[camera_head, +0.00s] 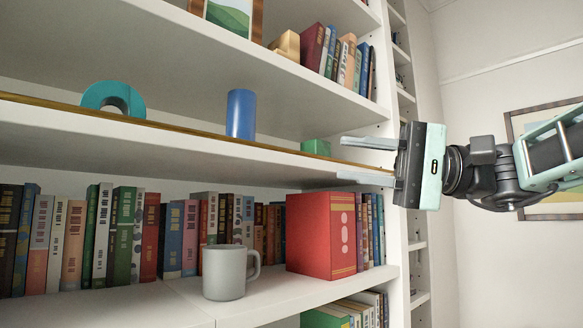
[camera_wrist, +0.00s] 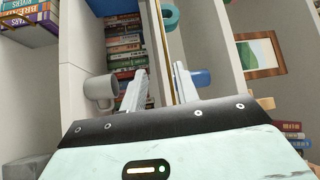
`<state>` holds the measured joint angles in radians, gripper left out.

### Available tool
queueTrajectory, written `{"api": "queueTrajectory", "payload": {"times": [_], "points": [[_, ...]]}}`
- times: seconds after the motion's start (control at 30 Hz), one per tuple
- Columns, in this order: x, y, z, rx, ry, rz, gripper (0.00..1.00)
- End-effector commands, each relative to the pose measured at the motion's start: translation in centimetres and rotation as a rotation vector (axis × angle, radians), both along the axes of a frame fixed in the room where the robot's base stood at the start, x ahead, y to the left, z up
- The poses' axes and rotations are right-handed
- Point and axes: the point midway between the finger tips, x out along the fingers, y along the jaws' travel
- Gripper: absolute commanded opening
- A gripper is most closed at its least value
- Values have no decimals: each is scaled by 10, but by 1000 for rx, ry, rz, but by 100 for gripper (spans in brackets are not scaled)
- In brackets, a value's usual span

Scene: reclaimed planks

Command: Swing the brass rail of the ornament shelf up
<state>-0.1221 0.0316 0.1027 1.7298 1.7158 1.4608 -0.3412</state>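The brass rail (camera_head: 180,129) is a thin golden strip running low along the front top edge of the white ornament shelf (camera_head: 130,138). Behind it on the shelf are a teal arch-shaped ornament (camera_head: 113,96), a blue cylinder (camera_head: 240,114) and a green block (camera_head: 316,147). My gripper (camera_head: 340,158) is open at the shelf's right end, one finger above the rail's height and one below. In the wrist view the rail (camera_wrist: 158,30) runs between the parted fingers (camera_wrist: 160,67). I cannot tell whether either finger touches it.
The shelf below holds a row of books (camera_head: 120,235), a grey mug (camera_head: 226,272) and a large red book (camera_head: 322,235). The shelf above holds more books (camera_head: 340,58), a gold block (camera_head: 286,45) and a framed picture (camera_head: 232,14). The space in front of the shelves is free.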

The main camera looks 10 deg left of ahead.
Motion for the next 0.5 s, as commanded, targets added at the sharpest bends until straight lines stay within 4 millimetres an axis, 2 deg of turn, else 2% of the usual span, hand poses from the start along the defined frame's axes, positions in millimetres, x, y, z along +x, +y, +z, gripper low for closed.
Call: {"api": "queueTrajectory", "payload": {"times": [0.17,0.5], "points": [[-1,10,9,20,-7,3,30],[-7,76,20,17,-3,5,30]]}}
